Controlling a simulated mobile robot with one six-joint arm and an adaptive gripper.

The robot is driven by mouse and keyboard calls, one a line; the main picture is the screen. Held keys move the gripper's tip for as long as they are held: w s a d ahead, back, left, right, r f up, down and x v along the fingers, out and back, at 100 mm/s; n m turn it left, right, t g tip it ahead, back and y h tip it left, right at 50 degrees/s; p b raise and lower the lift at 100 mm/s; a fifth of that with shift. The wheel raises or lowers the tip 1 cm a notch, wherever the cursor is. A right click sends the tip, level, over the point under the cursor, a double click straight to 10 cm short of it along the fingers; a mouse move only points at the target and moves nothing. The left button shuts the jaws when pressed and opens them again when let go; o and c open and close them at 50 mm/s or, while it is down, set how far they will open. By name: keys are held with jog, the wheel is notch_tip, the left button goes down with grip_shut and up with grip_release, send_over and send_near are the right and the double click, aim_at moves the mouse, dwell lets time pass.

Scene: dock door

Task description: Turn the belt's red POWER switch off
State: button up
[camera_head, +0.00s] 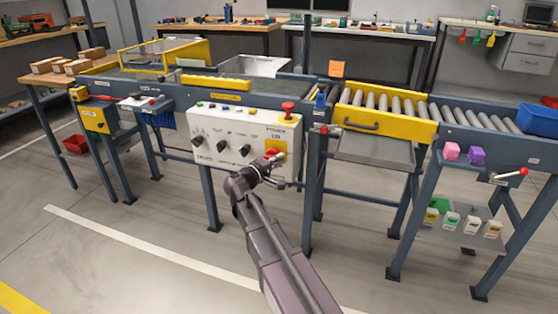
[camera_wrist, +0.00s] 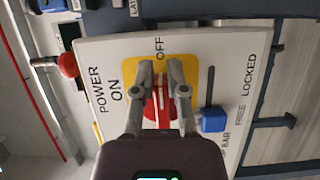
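The white control panel (camera_head: 225,140) stands on the front of the belt frame. Its red POWER switch (camera_head: 271,154) sits on a yellow plate at the panel's right, partly hidden by my gripper (camera_head: 272,165). In the wrist view the red switch (camera_wrist: 158,103) lies between the two fingers of my gripper (camera_wrist: 161,72), over the yellow plate (camera_wrist: 187,66). The fingers are apart and straddle the switch; firm contact is not clear. ON is printed at the plate's left and OFF above it in that view. The switch's exact pointing is partly hidden.
A blue slider knob (camera_wrist: 212,120) by the words FREE and LOCKED is close to my right finger. A red mushroom button (camera_head: 288,106) stands on the panel's top right corner. The roller conveyor (camera_head: 385,105) is to the right. Floor in front is clear.

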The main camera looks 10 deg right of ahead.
jog(key=o, duration=0.3)
jog(key=shift+w+a+r, duration=0.15)
jog(key=shift+w, duration=0.25)
jog(key=shift+o, duration=0.5)
jog(key=shift+s, duration=0.15)
jog(key=shift+s, duration=0.1)
jog(key=v, duration=1.1)
jog(key=shift+a, duration=0.4)
jog(key=shift+s+d, duration=0.1)
jog(key=shift+s, duration=0.1)
